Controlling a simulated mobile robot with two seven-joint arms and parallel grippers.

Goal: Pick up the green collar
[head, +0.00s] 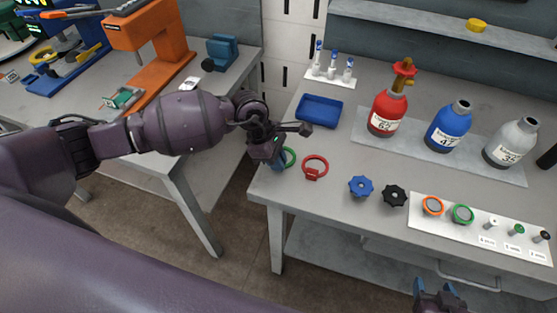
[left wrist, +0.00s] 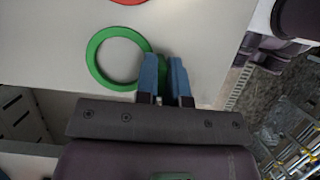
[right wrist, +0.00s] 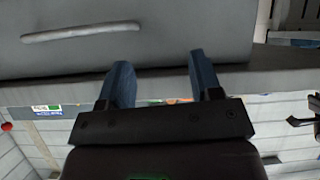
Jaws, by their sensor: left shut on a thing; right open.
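The green collar (head: 290,155) is a ring at the left front corner of the workbench in the head view, partly hidden by my left gripper. It shows as a green ring in the left wrist view (left wrist: 93,55). My left gripper (head: 279,163) is at the right side of the ring, and its blue fingers (left wrist: 164,70) are shut on the ring's edge. I cannot tell whether the collar touches the bench. My right gripper (head: 440,290) is open and empty in front of the bench; its two fingers (right wrist: 160,82) stand apart in the right wrist view.
A red collar (head: 315,167) lies just right of the green one. A blue tray (head: 319,111) stands behind. Blue (head: 361,187) and black (head: 394,195) knobs lie further right, before a white panel (head: 470,240). Red, blue and grey bottles stand at the back. A gap separates the two benches.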

